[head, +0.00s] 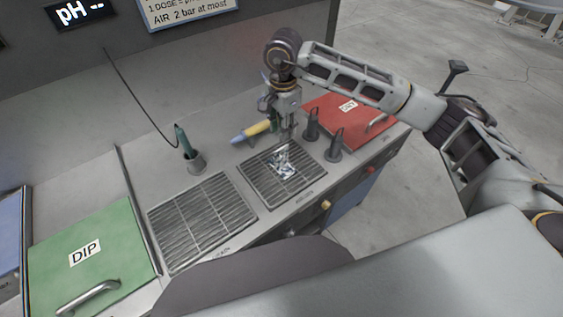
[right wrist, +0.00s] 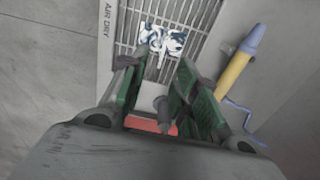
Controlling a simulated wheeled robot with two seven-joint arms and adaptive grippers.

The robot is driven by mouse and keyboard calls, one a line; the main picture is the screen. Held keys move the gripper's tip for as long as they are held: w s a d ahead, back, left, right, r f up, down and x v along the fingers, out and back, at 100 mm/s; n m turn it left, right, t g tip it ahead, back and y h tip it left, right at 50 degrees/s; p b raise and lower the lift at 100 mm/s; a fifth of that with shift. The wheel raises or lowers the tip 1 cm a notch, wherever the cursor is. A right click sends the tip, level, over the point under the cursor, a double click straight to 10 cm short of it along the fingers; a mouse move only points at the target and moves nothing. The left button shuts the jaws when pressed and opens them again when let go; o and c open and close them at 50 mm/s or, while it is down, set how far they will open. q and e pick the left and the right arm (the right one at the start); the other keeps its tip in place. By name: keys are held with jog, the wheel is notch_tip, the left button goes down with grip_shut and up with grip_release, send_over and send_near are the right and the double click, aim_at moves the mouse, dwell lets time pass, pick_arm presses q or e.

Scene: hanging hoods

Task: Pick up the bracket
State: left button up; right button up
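A shiny white-and-blue piece, which I take to be the bracket (head: 283,161), lies on the right-hand metal grate (head: 254,178). Its exact shape is hard to make out. In the right wrist view the bracket (right wrist: 162,40) lies on the slats, just beyond my fingertips. My right gripper (head: 286,134) is above the back part of that grate, pointing down. In the right wrist view the gripper (right wrist: 157,62) has its green-padded fingers apart with nothing held between them. My left gripper is not in view.
A yellow-and-blue tool (head: 256,131) lies close behind the grate. Dark upright posts (head: 334,146) and a red lid (head: 345,117) stand to the right. A second grate (head: 202,220) is empty; a green DIP lid (head: 92,258) is at left. A probe (head: 186,146) stands in a holder.

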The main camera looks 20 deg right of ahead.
aim_at(282, 148)
dwell(0.3)
jog(key=shift+f, duration=0.15)
notch_tip(282, 148, down, 8)
jog(key=p, duration=0.1)
jog(key=shift+f, duration=0.15)
dwell(0.5)
jog(key=shift+f, duration=0.1)
jog(key=shift+a+f+p, duration=0.15)
jog(key=shift+f+p, duration=0.5)
jog(key=shift+f, duration=0.15)
jog(key=shift+w+f+p, duration=0.15)
jog(key=shift+f+p, duration=0.25)
jog(key=shift+f, duration=1.3)
